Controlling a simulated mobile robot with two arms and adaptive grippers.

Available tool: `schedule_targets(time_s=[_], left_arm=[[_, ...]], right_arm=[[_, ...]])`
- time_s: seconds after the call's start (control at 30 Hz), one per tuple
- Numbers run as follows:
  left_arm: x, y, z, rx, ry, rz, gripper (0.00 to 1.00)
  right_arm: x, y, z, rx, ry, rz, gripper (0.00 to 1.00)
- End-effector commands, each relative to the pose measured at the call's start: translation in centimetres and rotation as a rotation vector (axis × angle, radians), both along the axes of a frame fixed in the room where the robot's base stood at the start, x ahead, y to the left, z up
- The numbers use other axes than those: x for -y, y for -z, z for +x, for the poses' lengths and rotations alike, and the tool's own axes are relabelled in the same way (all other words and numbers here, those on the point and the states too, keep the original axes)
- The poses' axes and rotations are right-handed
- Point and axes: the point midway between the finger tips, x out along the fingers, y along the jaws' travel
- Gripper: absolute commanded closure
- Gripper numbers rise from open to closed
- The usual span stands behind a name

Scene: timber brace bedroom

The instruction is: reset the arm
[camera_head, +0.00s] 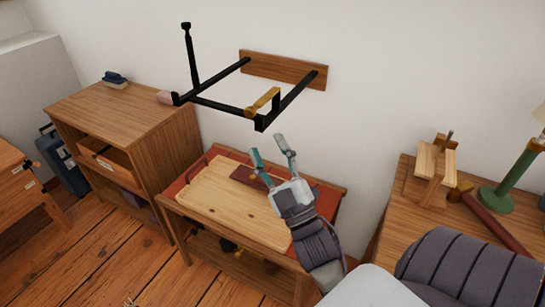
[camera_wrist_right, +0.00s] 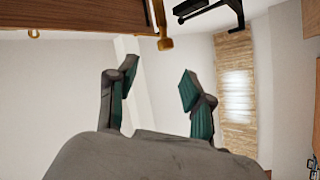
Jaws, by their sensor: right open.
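My right gripper (camera_head: 270,159) is in the middle of the head view, above the right part of a small wooden table. Its two fingers are apart and nothing is between them. In the right wrist view the open fingers (camera_wrist_right: 155,88) also show, with a pale wall behind them. In the head view the gripper is below a black wall-mounted frame (camera_head: 215,103), which carries a brass-coloured piece (camera_head: 263,101). My left gripper is not in view.
The low table (camera_head: 178,187) has a red top and a pale board (camera_head: 222,195). A wooden cabinet (camera_head: 120,108) with a brush (camera_head: 115,80) stands left. On the right, a desk (camera_head: 392,222) holds a wooden stand (camera_head: 432,165), a green lamp base (camera_head: 497,197) and a red-handled mallet (camera_head: 490,217).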

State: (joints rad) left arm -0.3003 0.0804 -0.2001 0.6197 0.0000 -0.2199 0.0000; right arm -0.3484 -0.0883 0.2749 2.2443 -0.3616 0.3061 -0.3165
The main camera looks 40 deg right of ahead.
Motion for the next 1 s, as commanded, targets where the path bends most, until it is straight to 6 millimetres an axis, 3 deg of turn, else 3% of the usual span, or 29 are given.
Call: schedule_targets(time_s=[0.2,0.77,0.87,0.97,1.0], left_arm=[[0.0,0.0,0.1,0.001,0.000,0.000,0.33],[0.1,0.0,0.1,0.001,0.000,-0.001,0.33],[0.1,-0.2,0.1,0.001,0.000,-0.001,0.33],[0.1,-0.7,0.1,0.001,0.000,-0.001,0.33],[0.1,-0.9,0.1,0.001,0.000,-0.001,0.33]], right_arm=[[-0.2,0.9,-1.3,0.000,0.001,-0.001,0.49],[-0.2,1.0,-1.3,-0.003,-0.001,0.001,0.49],[-0.3,2.5,-0.6,-0.038,-0.012,0.025,0.49],[-0.5,6.5,1.2,-0.135,-0.041,0.091,0.49],[-0.8,8.9,2.0,-0.191,-0.056,0.127,0.49]])
